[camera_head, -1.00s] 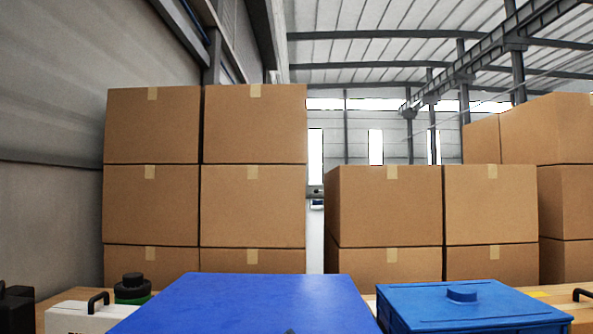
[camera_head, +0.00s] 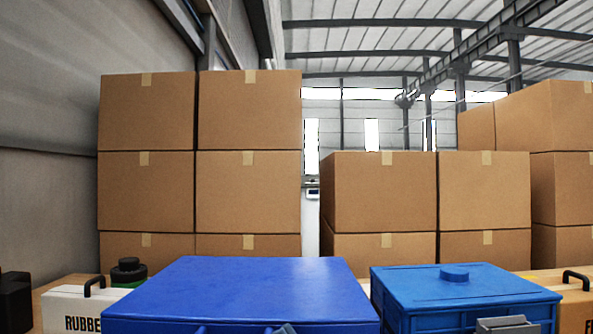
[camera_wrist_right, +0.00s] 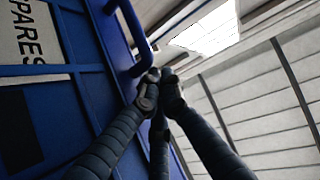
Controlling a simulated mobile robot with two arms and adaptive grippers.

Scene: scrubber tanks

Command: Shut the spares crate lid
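A large blue crate with a flat blue top (camera_head: 240,285) stands low in the middle of the head view. A blue bar shows at its front edge. I cannot tell whether its lid is fully shut. In the right wrist view, a blue panel with a white "SPARES" label (camera_wrist_right: 28,35) fills the left side, with a blue handle (camera_wrist_right: 137,38) beside it. My right gripper (camera_wrist_right: 159,78) has its dark fingertips drawn together just by the handle's end; no gap or held thing shows clearly. My left gripper is not identifiable in either view.
Left are a white case (camera_head: 75,308) and a dark-capped container (camera_head: 128,271). Stacked cartons (camera_head: 248,190) stand behind. Small grey parts (camera_head: 505,324) at the bottom edge are unclear.

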